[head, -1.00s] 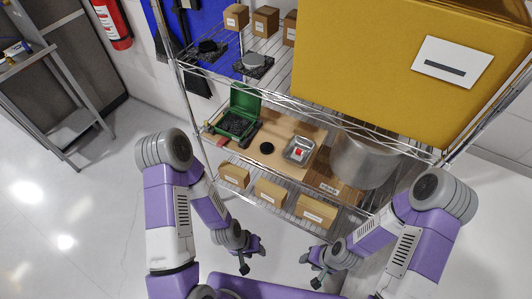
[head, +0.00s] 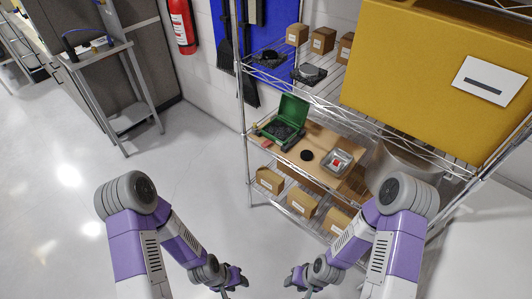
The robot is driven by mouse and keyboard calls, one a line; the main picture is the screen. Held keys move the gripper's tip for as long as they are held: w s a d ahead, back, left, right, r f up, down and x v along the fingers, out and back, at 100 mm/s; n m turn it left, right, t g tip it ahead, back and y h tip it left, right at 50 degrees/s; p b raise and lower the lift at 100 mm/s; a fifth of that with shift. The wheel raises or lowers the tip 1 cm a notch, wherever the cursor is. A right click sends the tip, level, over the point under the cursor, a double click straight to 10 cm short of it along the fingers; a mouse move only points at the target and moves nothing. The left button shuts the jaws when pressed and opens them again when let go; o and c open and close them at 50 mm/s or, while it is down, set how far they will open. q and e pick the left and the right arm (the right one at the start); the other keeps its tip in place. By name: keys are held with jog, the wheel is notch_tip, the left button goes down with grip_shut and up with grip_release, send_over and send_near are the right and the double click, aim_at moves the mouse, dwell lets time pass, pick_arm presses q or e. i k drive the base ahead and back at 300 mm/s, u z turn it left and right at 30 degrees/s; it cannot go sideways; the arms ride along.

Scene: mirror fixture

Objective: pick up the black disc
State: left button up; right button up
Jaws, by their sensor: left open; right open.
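The black disc (head: 307,155) lies flat on a wooden board (head: 321,138) on the middle shelf. It sits between a green open case (head: 291,112) on its left and a metal tray (head: 337,163) with a red item inside on its right. My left gripper (head: 232,290) is open and empty, low in the view in front of the rack. My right gripper (head: 298,285) is open and empty, also low and in front of the rack. Both are well apart from the disc.
The wire rack (head: 247,150) has cardboard boxes (head: 303,202) on its lower shelf and a big yellow box (head: 430,75) above. A large metal pot (head: 400,160) is partly hidden behind my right arm. A grey table (head: 105,60) stands at left. The floor at left is clear.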

aim_at(306, 155)
jog(key=u, duration=0.85)
jog(key=i, duration=0.95)
jog(key=z, duration=2.6)
